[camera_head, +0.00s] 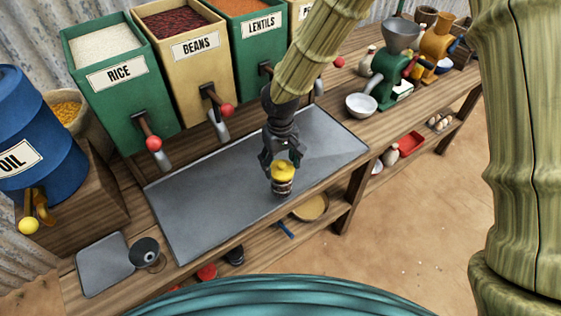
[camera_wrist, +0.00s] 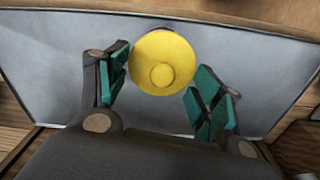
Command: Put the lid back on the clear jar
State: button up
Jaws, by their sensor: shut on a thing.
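The clear jar (camera_head: 281,188) stands upright on the grey metal sheet, near its front edge, with dark contents showing. The yellow lid (camera_head: 284,169) is at the jar's mouth; whether it is seated or just above the rim I cannot tell. My gripper (camera_head: 282,160) points down from above and is shut on the lid. In the wrist view the round yellow lid (camera_wrist: 163,62), with its raised knob, lies between the green-padded fingertips of my gripper (camera_wrist: 163,68). The lid hides the jar in that view.
The grey metal sheet (camera_head: 205,205) is otherwise clear. Rice (camera_head: 118,75), beans (camera_head: 190,60) and lentils (camera_head: 255,45) bins with spouts stand behind. A blue oil drum (camera_head: 35,130) is at left. A white bowl (camera_head: 361,105) and green grinder (camera_head: 390,70) stand at right.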

jog(key=o, duration=0.8)
jog(key=shift+o, duration=0.2)
jog(key=shift+o, duration=1)
jog(key=shift+r, duration=0.15)
jog(key=shift+r+p, duration=2.75)
jog(key=shift+r, duration=0.6)
grip_shut()
